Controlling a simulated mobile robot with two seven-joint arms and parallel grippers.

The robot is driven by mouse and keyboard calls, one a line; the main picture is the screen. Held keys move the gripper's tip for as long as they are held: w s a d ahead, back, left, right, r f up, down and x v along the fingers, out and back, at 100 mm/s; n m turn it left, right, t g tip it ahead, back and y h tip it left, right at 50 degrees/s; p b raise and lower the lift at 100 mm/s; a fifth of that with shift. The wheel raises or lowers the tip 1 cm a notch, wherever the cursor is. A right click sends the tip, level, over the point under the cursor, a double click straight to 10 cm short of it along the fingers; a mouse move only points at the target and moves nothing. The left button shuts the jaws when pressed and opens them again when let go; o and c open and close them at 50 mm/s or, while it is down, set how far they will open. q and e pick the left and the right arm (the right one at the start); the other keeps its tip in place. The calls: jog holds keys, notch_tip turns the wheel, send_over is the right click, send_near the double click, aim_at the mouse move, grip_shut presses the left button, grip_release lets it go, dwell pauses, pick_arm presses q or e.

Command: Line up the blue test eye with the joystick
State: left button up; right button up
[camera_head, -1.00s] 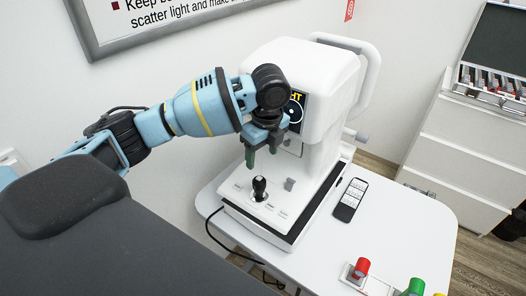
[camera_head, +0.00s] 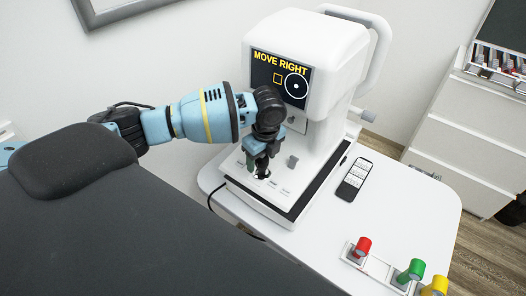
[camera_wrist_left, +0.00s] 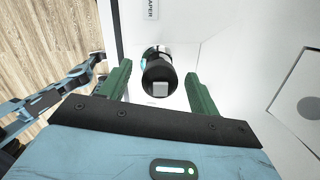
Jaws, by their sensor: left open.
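The white eye-test machine (camera_head: 300,35) stands on a white table. Its screen (camera_head: 284,76) reads "MOVE RIGHT" and shows a yellow square outline left of a white ring with a dot. My left gripper (camera_head: 258,166) is down over the machine's base, at the joystick, and hides most of it in the head view. In the left wrist view, the black joystick (camera_wrist_left: 160,74) with a grey top stands between the two green fingers of my left gripper (camera_wrist_left: 159,70). The fingers are open, with gaps on both sides. No blue test eye shows. My right gripper is not in view.
A white rack (camera_head: 377,267) at the table's front holds a red peg (camera_head: 362,247), a green peg (camera_head: 412,270) and a yellow peg (camera_head: 436,285). A drawer cabinet (camera_head: 463,140) stands behind right.

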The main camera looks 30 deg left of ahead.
aim_at(268, 182)
pick_arm(q)
jog(key=c, duration=1.1)
jog(key=shift+o, duration=0.2)
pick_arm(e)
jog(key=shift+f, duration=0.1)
pick_arm(q)
jog(key=shift+d, duration=0.1)
